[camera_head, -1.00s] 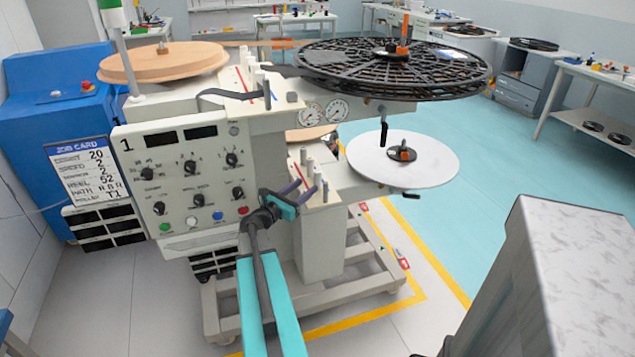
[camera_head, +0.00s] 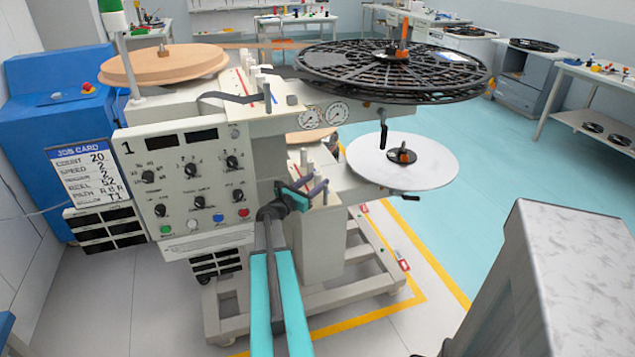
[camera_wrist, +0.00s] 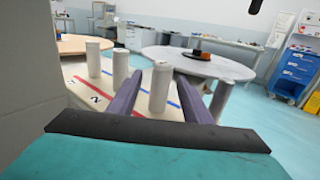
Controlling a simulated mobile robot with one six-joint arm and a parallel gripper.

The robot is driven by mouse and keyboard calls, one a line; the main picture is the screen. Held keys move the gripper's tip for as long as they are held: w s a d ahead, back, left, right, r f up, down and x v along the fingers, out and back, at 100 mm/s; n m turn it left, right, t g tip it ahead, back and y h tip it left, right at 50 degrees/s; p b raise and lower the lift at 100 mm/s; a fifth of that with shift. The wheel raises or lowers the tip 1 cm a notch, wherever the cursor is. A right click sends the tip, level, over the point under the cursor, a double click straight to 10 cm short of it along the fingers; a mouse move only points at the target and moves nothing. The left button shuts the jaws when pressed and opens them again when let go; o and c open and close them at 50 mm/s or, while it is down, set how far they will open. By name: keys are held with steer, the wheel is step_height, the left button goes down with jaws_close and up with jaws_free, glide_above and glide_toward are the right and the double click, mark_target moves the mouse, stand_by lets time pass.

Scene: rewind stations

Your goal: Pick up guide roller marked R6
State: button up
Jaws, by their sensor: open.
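Several pale upright guide rollers stand on the lower cream plate (camera_wrist: 80,82) of the machine. No R6 marking is legible, so I cannot tell which roller bears it. In the wrist view my gripper (camera_wrist: 161,75) is open, with its two purple fingers apart. One roller (camera_wrist: 160,88) shows between the fingers, and I see no clear contact. Two rollers stand to its left, the nearer one (camera_wrist: 119,72) close to the left finger and the farther one (camera_wrist: 93,58) beyond it. Another roller (camera_wrist: 220,100) stands right of the right finger. In the head view my gripper (camera_head: 318,181) is over this plate.
A white disc (camera_head: 430,165) lies right of the lower plate, with a black reel (camera_head: 450,80) above it. The control panel (camera_head: 190,185) is at left. An upper plate with more rollers (camera_head: 252,75) overhangs the lower one. A grey block (camera_head: 580,260) stands at front right.

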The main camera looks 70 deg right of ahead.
steer(key=shift+d, duration=0.15)
steer(key=shift+p+x, duration=0.5)
steer(key=shift+x, duration=2.05)
steer(key=shift+s, duration=0.1)
jaws_close()
